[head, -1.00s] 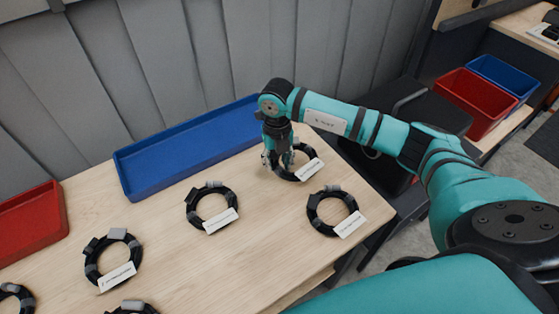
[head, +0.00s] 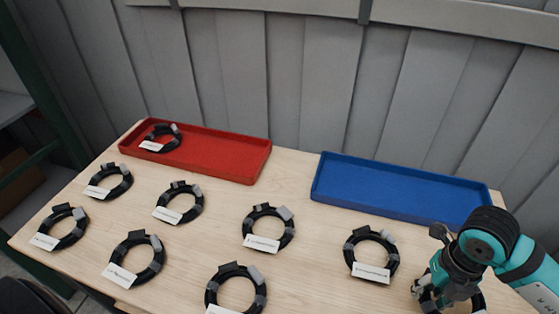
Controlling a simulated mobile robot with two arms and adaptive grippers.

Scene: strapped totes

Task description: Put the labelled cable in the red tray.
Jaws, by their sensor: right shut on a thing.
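Several coiled black cables with white label tags lie on the wooden table (head: 315,222); the print on the tags is too small to read. The red tray (head: 225,158) is at the back left, with one coiled cable (head: 160,138) in its left end. My right gripper (head: 436,290) is at the right side, shut on a coiled cable (head: 478,302). The gripper hides part of this coil, and I cannot tell whether it is lifted off the table. My left gripper is not in view.
A blue tray (head: 400,190) stands empty at the back right, just behind my right gripper. Coils, such as one at centre (head: 268,228) and one beside my gripper (head: 371,255), cover the front. Bare table lies between the trays. A grey wall (head: 310,90) stands behind.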

